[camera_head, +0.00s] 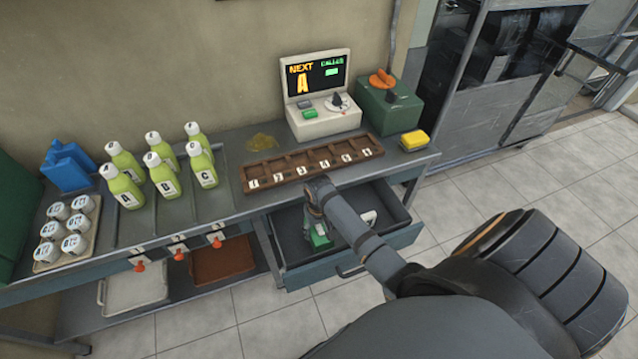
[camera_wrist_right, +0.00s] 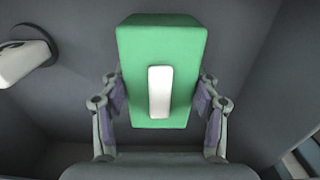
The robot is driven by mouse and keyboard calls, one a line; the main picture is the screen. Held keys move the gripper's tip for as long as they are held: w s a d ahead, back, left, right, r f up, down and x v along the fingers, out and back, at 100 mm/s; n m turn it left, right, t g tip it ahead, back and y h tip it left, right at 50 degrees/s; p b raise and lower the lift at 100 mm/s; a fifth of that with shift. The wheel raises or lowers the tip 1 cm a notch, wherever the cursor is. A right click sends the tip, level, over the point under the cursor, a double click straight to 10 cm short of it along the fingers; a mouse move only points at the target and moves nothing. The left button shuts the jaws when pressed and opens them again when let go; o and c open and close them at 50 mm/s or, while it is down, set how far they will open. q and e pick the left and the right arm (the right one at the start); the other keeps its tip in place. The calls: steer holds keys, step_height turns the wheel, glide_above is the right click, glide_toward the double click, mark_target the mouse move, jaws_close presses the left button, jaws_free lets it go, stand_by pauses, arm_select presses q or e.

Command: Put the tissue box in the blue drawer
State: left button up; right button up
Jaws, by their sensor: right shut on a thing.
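The tissue box (camera_wrist_right: 160,50) is a green block with a white strip on its face. In the right wrist view it sits between the two fingers of my right gripper (camera_wrist_right: 160,108), which is shut on its sides. In the head view my right gripper (camera_head: 318,222) reaches down into the open blue drawer (camera_head: 404,236), and part of the green tissue box (camera_head: 320,241) shows below it. The box is inside the drawer's walls. Whether it touches the drawer floor I cannot tell. My left gripper is not in view.
A white item (camera_head: 369,218) lies in the drawer, right of my gripper. The counter above holds a numbered wooden tray (camera_head: 262,172), a screen machine (camera_head: 322,118), a yellow sponge (camera_head: 414,140) and several green bottles (camera_head: 160,178). Trays (camera_head: 135,290) stand on the lower shelf.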

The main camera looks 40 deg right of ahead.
mark_target(319, 228)
steer(key=o, duration=1.2)
steer(key=shift+f, duration=0.1)
step_height(319, 228, up, 12)
steer(key=shift+r+p, duration=0.15)
steer(key=shift+p, duration=0.45)
